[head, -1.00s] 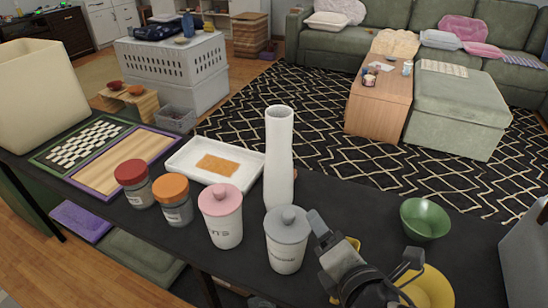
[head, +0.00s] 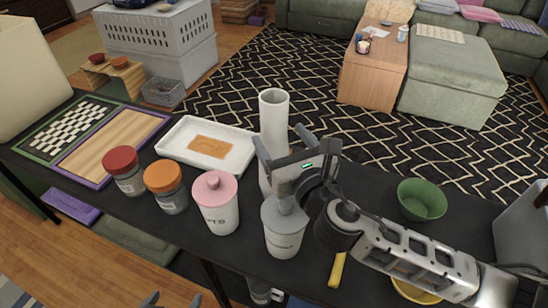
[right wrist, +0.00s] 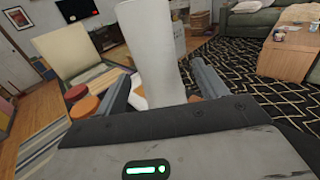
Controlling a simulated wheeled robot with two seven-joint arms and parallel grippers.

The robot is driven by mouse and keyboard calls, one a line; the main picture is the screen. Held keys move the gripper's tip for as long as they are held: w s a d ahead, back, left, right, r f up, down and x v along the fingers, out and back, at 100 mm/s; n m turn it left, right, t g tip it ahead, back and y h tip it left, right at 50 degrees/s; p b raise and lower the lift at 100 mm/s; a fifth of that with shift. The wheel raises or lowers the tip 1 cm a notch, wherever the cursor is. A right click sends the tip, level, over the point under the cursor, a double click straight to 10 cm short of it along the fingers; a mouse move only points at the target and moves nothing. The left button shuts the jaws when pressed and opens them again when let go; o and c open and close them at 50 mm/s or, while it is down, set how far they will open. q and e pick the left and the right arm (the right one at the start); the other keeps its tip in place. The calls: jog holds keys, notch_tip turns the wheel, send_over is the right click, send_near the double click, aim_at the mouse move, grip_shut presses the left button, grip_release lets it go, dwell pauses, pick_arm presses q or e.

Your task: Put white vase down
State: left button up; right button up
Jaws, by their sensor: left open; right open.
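The tall white vase (head: 274,112) stands upright on the dark table, behind the grey-lidded canister (head: 284,235). My right gripper (head: 282,146) is open at the vase, with one finger on either side of its body in the head view. In the right wrist view the vase (right wrist: 160,50) rises between the two spread fingers (right wrist: 162,86). I cannot tell whether a finger touches it. The gripper and canister hide the vase's lower part. My left gripper (head: 172,301) shows only its fingertips at the bottom edge, open, low in front of the table.
A white tray (head: 178,146) lies left of the vase. A pink-lidded canister (head: 217,212), an orange-lidded jar (head: 167,185) and a red-lidded jar (head: 126,172) line the front. A green bowl (head: 421,200) stands right; a yellow plate (head: 412,291) lies partly under my right arm.

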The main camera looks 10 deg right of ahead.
jog(key=shift+w+a+r+p, duration=0.15)
jog(key=shift+w+a, duration=0.2)
jog(key=shift+w, duration=1)
jog(key=shift+w+a+f+p, duration=0.15)
jog(key=shift+w+a, duration=0.15)
jog(key=shift+w, duration=1)
grip_shut()
jog(key=shift+r, duration=0.25)
